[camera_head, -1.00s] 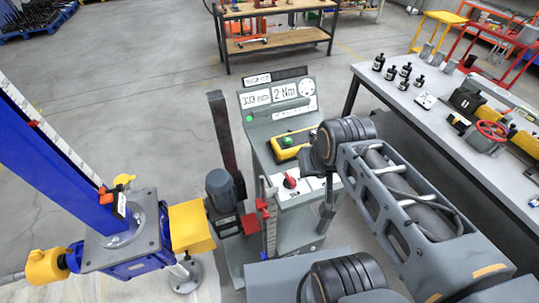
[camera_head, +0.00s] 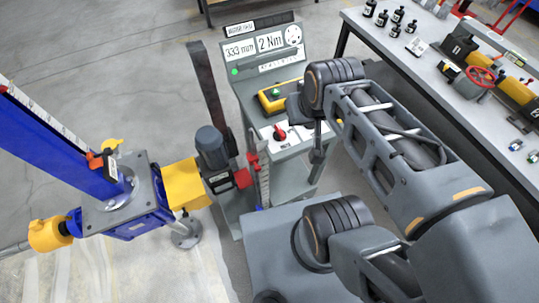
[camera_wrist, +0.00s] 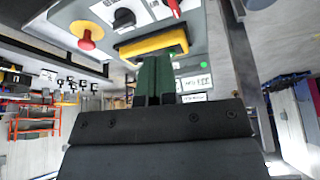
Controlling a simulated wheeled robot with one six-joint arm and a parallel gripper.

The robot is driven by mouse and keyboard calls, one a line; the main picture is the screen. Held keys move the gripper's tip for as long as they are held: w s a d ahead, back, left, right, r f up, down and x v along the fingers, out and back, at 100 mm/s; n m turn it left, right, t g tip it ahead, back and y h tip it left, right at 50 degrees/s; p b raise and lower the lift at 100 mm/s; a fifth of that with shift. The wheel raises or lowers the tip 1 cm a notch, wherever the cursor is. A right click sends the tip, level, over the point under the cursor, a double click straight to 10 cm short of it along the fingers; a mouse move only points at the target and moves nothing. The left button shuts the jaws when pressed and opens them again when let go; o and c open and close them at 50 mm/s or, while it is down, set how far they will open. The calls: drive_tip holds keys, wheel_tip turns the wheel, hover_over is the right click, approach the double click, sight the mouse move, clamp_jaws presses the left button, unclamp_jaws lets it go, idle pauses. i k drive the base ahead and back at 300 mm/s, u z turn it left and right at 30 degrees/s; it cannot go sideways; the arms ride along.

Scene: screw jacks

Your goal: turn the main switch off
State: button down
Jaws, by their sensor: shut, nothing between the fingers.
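The grey console's red rotary knob (camera_head: 280,132), which looks like the main switch, sits on the sloping panel below a yellow box with a green button (camera_head: 275,93). In the wrist view only a bit of red, probably this knob (camera_wrist: 174,7), shows at the top edge. My gripper (camera_wrist: 155,60) is shut and empty, its dark green fingers over the console in front of the yellow box (camera_wrist: 152,42). No contact with the knob shows. In the head view my wrist hides the fingers and the panel's right part. The knob's label is unreadable.
The wrist view also shows a black knob (camera_wrist: 124,18) and a red mushroom button (camera_wrist: 86,38) on the panel. A screw jack with a blue column (camera_head: 60,150) and grey motor (camera_head: 210,148) stands left. A workbench (camera_head: 430,85) stands right. Open floor lies behind the jack.

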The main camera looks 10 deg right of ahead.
sight(278, 135)
drive_tip(key=z, duration=0.05)
drive_tip(key=k, duration=0.95)
drive_tip(key=z, duration=1.25)
drive_tip(key=i, duration=1.1)
drive_tip(key=u, duration=2.65)
